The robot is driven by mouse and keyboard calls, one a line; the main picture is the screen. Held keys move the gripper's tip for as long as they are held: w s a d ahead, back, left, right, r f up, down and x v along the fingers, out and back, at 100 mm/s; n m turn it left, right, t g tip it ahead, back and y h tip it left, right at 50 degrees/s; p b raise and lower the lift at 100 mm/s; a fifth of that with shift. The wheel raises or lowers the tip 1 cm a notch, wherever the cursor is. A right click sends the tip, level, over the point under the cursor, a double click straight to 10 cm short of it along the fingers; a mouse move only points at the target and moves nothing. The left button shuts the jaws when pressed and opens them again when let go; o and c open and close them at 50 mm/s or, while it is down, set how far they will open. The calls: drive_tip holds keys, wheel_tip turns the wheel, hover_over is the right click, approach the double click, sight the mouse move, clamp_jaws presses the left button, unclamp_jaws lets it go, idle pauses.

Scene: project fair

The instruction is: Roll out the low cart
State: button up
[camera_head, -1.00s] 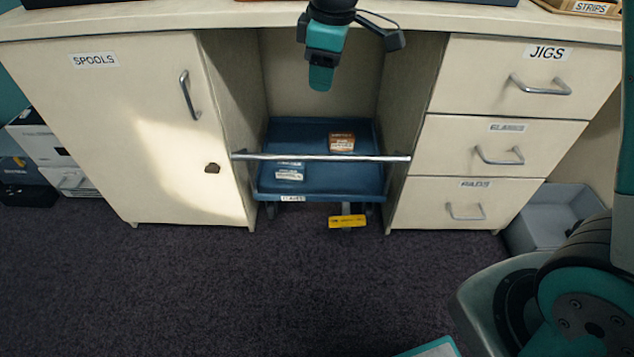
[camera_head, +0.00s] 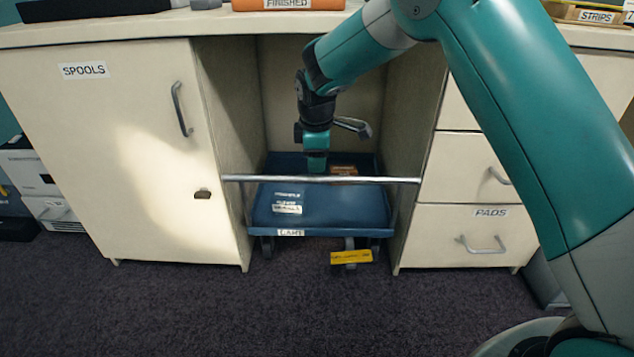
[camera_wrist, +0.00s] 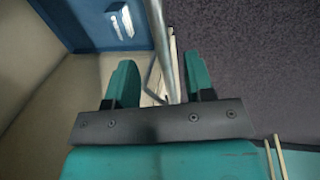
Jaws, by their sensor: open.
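The low cart (camera_head: 335,212) is a blue tray on casters, standing in the open bay between the cabinet and the drawers. Its front edge carries a CART label. A metal handle bar (camera_head: 245,179) runs across its front; the bar also shows in the wrist view (camera_wrist: 160,40). My gripper (camera_head: 317,167) points down just above the bar. In the wrist view my open fingers (camera_wrist: 161,82) appear on either side of the bar, with a gap to each. A yellow tag (camera_head: 351,257) sits low at the cart's front, by a caster.
The dark carpet (camera_head: 250,315) in front is clear.

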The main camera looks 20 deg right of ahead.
sight(317, 177)
drive_tip(key=f, duration=0.2)
drive_tip(key=f+b, duration=0.1)
drive_tip(key=f, duration=0.1)
drive_tip(key=w+f+b, duration=0.1)
drive_tip(key=f, duration=0.1)
drive_tip(key=shift+w+d+f, duration=0.1)
drive_tip(key=shift+d+f, duration=0.1)
drive_tip(key=shift+c, duration=0.4)
clamp_jaws()
